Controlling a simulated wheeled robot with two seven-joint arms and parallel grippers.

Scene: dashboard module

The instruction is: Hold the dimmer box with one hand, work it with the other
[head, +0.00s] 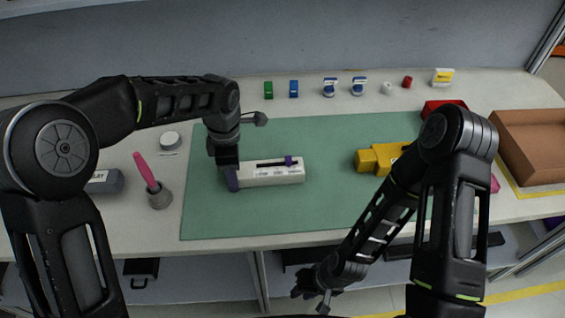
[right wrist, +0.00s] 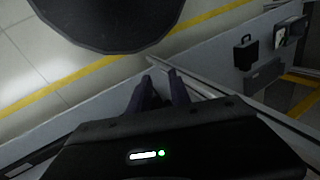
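The dimmer box (head: 272,176) is a long white box lying on the green mat, left of its middle. A dark slot runs along its top, with a purple slider knob (head: 289,160) toward the slot's right end. My left gripper (head: 232,180) points down at the box's left end, its purple finger against or just beside it. The far finger is hidden, so its grip on the box is unclear. My right gripper (head: 314,286) is low in front of the table, away from the box. In the right wrist view its fingers (right wrist: 160,90) stand apart with nothing between them.
A grey cup (head: 159,198) with a pink-handled tool stands left of the green mat (head: 330,215). A yellow block-shaped thing (head: 372,160) lies on the mat's right, partly behind my right arm. A brown tray (head: 535,150) is far right. Small items line the back.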

